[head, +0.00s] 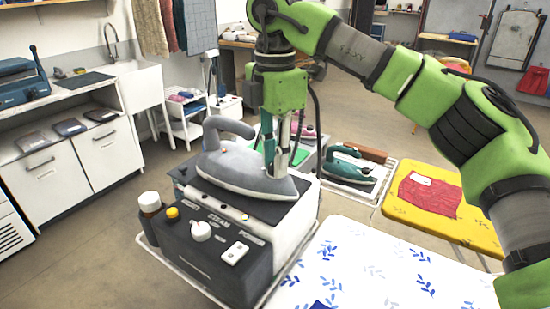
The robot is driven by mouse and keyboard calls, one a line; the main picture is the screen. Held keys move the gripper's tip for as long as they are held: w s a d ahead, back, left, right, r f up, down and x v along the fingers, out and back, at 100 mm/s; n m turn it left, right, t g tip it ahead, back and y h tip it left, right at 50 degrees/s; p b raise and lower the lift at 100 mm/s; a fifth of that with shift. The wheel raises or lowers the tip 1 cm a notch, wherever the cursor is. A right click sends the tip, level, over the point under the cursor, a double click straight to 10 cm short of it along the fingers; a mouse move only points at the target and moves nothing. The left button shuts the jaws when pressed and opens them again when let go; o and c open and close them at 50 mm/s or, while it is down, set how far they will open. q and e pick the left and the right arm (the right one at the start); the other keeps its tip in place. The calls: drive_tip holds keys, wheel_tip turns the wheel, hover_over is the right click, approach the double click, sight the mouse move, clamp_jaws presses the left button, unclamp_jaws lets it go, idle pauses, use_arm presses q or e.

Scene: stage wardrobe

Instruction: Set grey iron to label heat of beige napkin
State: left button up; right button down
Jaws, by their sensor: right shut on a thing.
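The grey iron (232,168) rests flat on top of a dark steam station (215,262), with its handle to the left and its nose to the right. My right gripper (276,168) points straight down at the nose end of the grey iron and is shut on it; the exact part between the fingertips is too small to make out. The station front has a white knob (201,231), a yellow button (172,213) and a white switch (235,252). I cannot make out a beige napkin. My left gripper is not in view.
A green iron (348,168) stands on a tray behind the station. A red cloth with a white label (430,195) lies on a yellow board (466,228). A white board with blue leaves (385,270) fills the front right. A bottle (150,208) stands beside the station.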

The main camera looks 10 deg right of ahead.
drive_tip(key=c, duration=1.8)
unclamp_jaws()
drive_tip(key=shift+r, duration=0.1)
wheel_tip(320, 180, up, 12)
drive_tip(key=shift+f, duration=0.1)
